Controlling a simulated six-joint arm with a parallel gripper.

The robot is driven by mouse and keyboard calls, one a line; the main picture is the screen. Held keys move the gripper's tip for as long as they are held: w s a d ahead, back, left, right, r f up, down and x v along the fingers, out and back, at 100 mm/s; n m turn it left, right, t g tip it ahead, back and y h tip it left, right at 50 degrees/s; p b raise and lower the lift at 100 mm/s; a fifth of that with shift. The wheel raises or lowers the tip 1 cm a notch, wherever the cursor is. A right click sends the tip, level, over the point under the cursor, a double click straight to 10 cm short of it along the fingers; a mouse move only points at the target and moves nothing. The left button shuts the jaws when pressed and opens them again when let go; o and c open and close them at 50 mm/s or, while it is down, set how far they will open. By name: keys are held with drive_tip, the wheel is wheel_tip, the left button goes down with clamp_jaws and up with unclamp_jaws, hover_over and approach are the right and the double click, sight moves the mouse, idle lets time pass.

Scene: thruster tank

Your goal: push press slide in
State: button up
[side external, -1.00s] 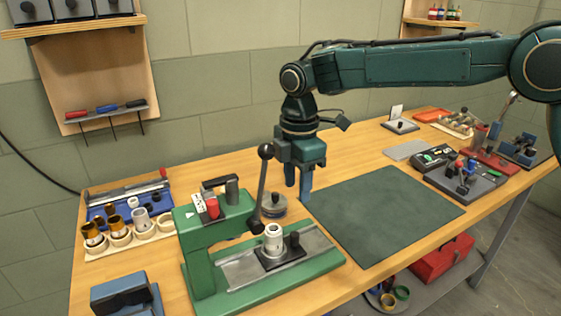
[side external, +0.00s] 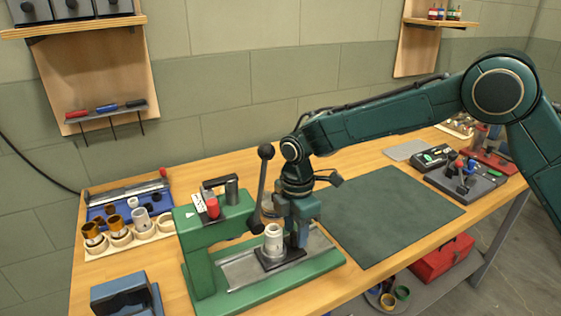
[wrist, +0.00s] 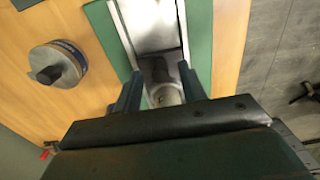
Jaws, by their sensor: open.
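The green press (side external: 200,250) stands at the front of the bench, with a tall black-knobbed lever (side external: 262,185). Its metal slide rail (side external: 238,270) runs to the right along the green base. On the rail sits the dark slide plate (side external: 282,258), carrying an upright white-grey cylinder (side external: 273,240). My gripper (side external: 300,238) is lowered at the right end of this slide, just right of the cylinder, about where the slide's black knob was seen. In the wrist view my open gripper (wrist: 160,92) has its fingers apart over the rail; the knob is mostly hidden.
A round dark-knobbed weight (wrist: 58,65) lies on the wood beside the press. A dark green mat (side external: 385,215) lies to the right. Several ring holders and parts (side external: 130,230) stand at left, and a blue block (side external: 125,296) is in front.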

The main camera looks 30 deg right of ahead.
sight(278, 226)
drive_tip(key=shift+f, duration=0.25)
clamp_jaws()
drive_tip(key=shift+a, duration=2.05)
unclamp_jaws()
drive_tip(key=shift+r, duration=0.1)
wheel_tip(278, 226, up, 14)
